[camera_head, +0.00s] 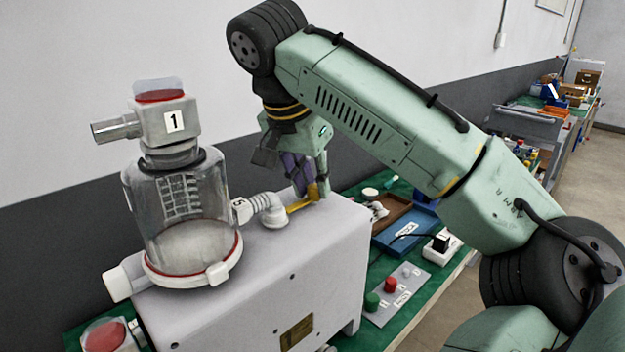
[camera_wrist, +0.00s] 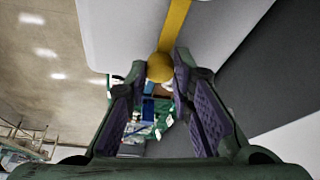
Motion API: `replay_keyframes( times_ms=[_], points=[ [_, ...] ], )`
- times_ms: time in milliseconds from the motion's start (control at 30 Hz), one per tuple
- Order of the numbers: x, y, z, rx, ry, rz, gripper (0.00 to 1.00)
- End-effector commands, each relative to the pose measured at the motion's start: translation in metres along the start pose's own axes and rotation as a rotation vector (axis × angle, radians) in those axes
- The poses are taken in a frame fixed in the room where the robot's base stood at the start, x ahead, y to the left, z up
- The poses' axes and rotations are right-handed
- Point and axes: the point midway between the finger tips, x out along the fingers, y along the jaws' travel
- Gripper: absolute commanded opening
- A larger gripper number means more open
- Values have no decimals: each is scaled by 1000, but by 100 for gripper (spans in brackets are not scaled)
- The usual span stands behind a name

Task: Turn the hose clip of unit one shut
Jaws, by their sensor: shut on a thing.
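Unit one (camera_head: 182,200) is a clear canister with a white head marked "1", standing on a light grey housing (camera_head: 270,265). My gripper (camera_head: 316,190) is shut on the lever's ball end, which shows between the purple pads in the wrist view (camera_wrist: 161,76). The exact pad contact is partly hidden.
Right of the housing, a green bench top (camera_head: 408,266) carries a panel with red and green knobs (camera_head: 393,298), a blue tray (camera_head: 400,238) and a white socket block (camera_head: 440,247). My arm spans above them. A cluttered bench stands far right.

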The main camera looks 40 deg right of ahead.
Motion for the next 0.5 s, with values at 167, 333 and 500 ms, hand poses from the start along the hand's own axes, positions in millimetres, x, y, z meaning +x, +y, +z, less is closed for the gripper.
replay_keyframes(
  times_ms=[167,333,500],
  points=[
    [-1,0,-1,2,4,-3,0],
    [-1,0,-1,1,3,-3,31],
    [0,0,0,0,1,-2,42]
  ],
)
